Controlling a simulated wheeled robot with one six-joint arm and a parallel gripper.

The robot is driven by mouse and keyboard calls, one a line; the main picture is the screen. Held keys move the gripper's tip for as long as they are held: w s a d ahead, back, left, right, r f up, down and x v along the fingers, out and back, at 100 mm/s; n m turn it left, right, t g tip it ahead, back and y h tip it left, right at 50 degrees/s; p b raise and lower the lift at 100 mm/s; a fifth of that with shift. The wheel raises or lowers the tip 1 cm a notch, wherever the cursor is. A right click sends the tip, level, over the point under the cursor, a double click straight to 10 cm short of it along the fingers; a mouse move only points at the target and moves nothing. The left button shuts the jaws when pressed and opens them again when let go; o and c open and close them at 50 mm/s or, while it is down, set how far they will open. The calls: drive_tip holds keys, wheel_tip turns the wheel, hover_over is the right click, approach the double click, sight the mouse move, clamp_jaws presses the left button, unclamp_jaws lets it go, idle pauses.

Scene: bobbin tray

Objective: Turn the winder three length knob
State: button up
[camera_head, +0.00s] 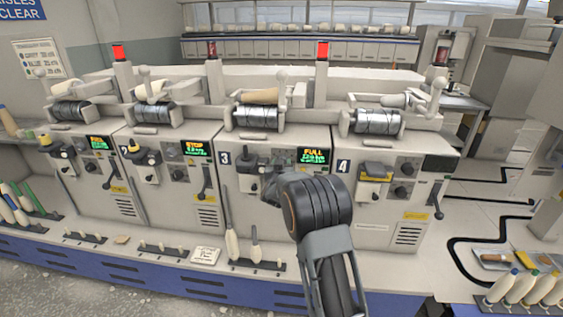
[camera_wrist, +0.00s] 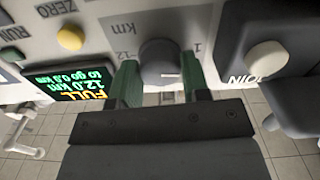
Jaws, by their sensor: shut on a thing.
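Winder three (camera_head: 240,187) is the machine marked 3, with a cone on its drum and a screen (camera_head: 314,157) reading FULL. The same screen shows upside down in the wrist view (camera_wrist: 66,85), with 12.0 km and 0.0 km to go. Its dark round length knob (camera_wrist: 160,58) has a short white mark and sits on a plate lettered km, with 12 and 1 beside it. My gripper (camera_wrist: 163,84) is shut on this knob, one green finger on each side. In the head view my arm hides the knob.
A yellow button (camera_wrist: 70,38) and a dark unit with a pale round knob (camera_wrist: 267,57) flank the length knob. Winder four (camera_head: 380,218) stands close on the right, winder two (camera_head: 160,195) on the left. Bobbins stand on the front ledge.

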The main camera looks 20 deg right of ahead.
drive_tip(key=shift+r+n+p, duration=0.1)
drive_tip(key=shift+n+p, duration=0.55)
drive_tip(key=shift+n, duration=0.95)
drive_tip(key=o, duration=0.9)
drive_tip(key=v, duration=1.3)
drive_tip(key=shift+s+a, duration=0.25)
drive_tip(key=shift+s, duration=0.05)
